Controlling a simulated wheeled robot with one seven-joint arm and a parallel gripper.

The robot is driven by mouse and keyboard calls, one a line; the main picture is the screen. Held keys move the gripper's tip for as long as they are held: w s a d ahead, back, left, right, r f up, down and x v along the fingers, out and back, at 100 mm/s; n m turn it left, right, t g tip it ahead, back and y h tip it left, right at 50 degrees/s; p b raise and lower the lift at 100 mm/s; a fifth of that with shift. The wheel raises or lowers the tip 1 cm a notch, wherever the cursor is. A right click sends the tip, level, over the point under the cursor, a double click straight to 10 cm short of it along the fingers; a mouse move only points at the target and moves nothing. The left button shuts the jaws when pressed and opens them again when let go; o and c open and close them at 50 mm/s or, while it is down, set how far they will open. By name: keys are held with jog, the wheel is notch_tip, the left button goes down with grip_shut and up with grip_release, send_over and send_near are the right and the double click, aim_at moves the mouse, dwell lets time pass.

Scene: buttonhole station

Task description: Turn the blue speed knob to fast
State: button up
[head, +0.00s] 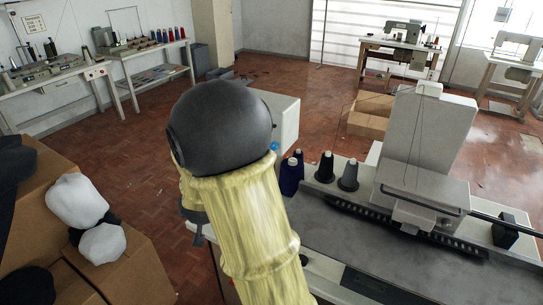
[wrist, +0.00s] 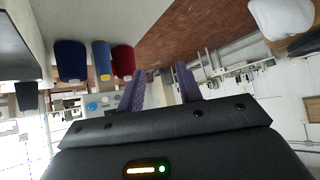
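The blue speed knob (wrist: 92,106) is on the light face of a control box (wrist: 78,108), at the left of the wrist view, which looks upside down. A small blue round part (head: 275,146), seemingly the same knob, shows on the side of the white box (head: 287,122) in the head view, just right of my arm. My gripper (wrist: 157,82) is open and empty, its two purple fingers apart. In the wrist view the knob lies to the left of the left finger, apart from it. My arm hides the gripper in the head view. The knob's marks are too small to read.
Thread cones (head: 325,167) stand on the machine table beside the box. A blue spool (wrist: 70,62) and a red spool (wrist: 122,62) show in the wrist view. The sewing machine (head: 425,150) is at right. Cardboard boxes with white bundles (head: 77,199) stand at left.

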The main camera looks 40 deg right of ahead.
jog(key=w+d+m+h+b, duration=0.1)
jog(key=d+m+h+b, duration=0.1)
jog(key=d+h, duration=0.4)
jog(key=w+d+f+m+g+h+b, duration=0.1)
jog(key=w+d+m+h+b, duration=0.1)
jog(key=d+m+h, duration=0.2)
jog(key=shift+d+f+h, duration=0.15)
jog(key=shift+d+h, duration=1.45)
jog(key=shift+d, duration=1.7)
jog(key=shift+w+d, duration=0.1)
jog(key=shift+w, duration=0.05)
jog(key=p+x, duration=0.3)
jog(key=x, duration=1.4)
jog(key=shift+d, duration=0.1)
jog(key=shift+c, duration=0.4)
jog(key=c, duration=0.6)
